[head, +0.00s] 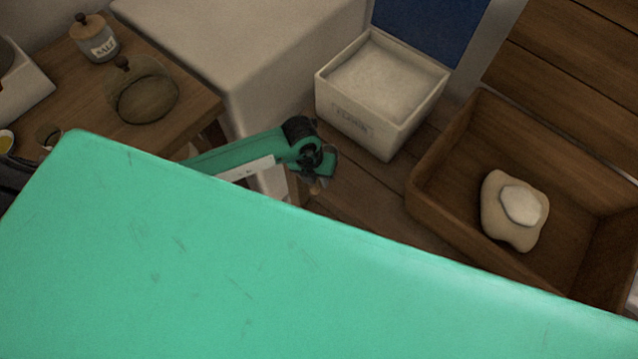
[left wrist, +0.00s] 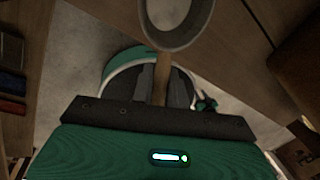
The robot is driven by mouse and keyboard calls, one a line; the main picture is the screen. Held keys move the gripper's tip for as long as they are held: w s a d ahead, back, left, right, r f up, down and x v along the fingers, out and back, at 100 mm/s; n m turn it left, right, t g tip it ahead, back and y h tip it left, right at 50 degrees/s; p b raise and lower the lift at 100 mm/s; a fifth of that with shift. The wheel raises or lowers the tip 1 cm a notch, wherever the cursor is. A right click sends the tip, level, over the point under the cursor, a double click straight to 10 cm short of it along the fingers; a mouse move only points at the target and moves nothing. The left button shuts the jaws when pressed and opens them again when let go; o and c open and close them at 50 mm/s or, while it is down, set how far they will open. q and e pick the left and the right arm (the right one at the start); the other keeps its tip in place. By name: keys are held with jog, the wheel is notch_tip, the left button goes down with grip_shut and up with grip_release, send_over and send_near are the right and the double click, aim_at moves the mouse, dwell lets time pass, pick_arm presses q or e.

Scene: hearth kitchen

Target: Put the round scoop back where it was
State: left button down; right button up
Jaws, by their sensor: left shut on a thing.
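The round scoop (left wrist: 179,38) shows in the left wrist view, with a pale round bowl at the top and a wooden handle running down from it. My left gripper (left wrist: 160,80) is shut on the handle, and the bowl extends beyond the fingers. In the head view my left arm's dark wrist joint shows beyond a large green part of my own body, which hides much of the lower middle. I cannot make out the scoop clearly there. My right gripper is in neither view.
A white flour box (head: 358,125), open and filled with pale flour, stands right of my left arm. An open wooden chest (head: 440,195) holds a sack (head: 507,232) with a white top. A salt jar (head: 92,43) and a glass dome (head: 142,98) stand on the wooden table (head: 188,92) at left.

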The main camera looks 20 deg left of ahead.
pick_arm(q)
jog(key=x, duration=0.2)
jog(key=a+x, duration=0.1)
jog(key=x, duration=0.1)
jog(key=shift+s+d+f, duration=0.1)
jog(key=shift+f, duration=0.1)
jog(key=shift+f, duration=0.2)
jog(key=c, duration=1.4)
grip_release()
jog(key=shift+r, duration=0.1)
